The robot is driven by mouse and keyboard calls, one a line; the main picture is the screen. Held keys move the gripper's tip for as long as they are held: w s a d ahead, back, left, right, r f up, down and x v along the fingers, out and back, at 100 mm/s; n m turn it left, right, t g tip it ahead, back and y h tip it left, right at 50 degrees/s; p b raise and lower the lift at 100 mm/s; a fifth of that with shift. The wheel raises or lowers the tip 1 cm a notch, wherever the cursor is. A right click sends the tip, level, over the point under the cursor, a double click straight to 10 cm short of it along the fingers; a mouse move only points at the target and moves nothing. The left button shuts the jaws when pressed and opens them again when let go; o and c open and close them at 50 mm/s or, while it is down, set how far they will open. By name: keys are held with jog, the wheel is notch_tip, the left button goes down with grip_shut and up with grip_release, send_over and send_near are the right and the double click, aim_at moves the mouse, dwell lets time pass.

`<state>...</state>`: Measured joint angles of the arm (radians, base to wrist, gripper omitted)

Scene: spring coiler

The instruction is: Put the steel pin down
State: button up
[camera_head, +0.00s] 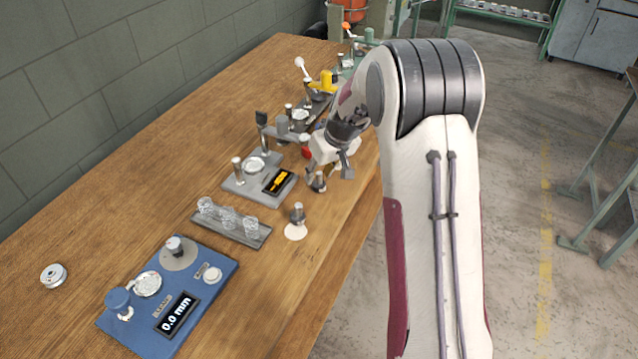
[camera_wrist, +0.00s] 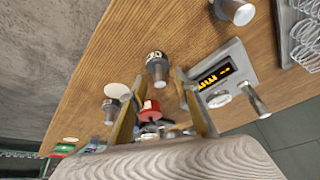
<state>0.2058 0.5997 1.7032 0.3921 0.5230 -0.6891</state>
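My gripper (camera_head: 328,172) is low over the right edge of the wooden bench. In the wrist view its two yellowish fingers (camera_wrist: 160,72) stand apart with a gap on both sides. A short silver cylinder with a dark marked end (camera_wrist: 157,70), probably the steel pin, shows between and just beyond the fingertips. It appears to stand on the bench, also seen in the head view (camera_head: 318,183); the gripper partly covers this area. Which one is the steel pin is not certain.
A grey device with an orange display (camera_head: 278,181) is left of my gripper. A rack of clear springs (camera_head: 229,222) and a blue gauge (camera_head: 172,302) stand nearer. A red part (camera_wrist: 150,107) lies beyond the fingers. The bench's left side is mostly clear.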

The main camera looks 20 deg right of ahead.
aim_at(319, 172)
jog(key=shift+w+f, duration=0.15)
jog(key=shift+f, duration=0.15)
grip_shut()
jog(key=shift+r, duration=0.1)
dwell(0.4)
jog(key=shift+r, duration=4.95)
